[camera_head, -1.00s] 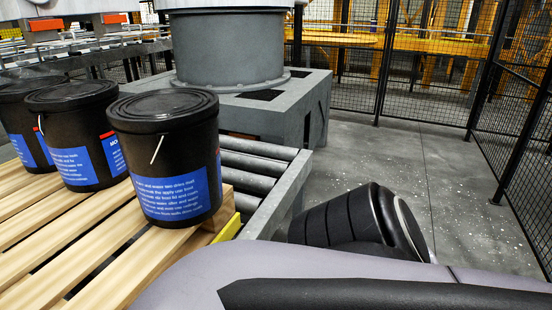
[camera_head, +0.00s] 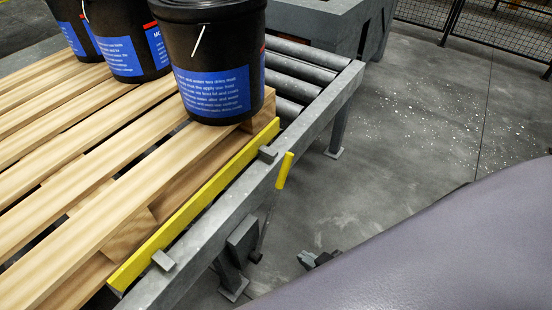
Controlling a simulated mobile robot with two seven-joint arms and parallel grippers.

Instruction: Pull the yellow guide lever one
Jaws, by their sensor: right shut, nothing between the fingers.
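The yellow guide lever (camera_head: 284,171) has a short yellow handle on a thin dark rod. It stands tilted at the outer side of the grey conveyor frame, in the middle of the view. A long yellow guide bar (camera_head: 196,204) runs along the frame beside the pallet. My right gripper (camera_head: 308,258) shows only as a small dark tip poking out from behind my purple-grey arm. It is shut and empty, below and right of the lever, apart from it. Most of it is hidden by the arm. My left gripper is out of view.
Black pails with blue labels (camera_head: 213,88) stand on the wooden pallet (camera_head: 100,215) at left. The grey conveyor frame (camera_head: 215,238) and its rollers (camera_head: 305,60) run beside it. The concrete floor (camera_head: 420,120) at right is clear, with mesh fencing (camera_head: 480,25) behind.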

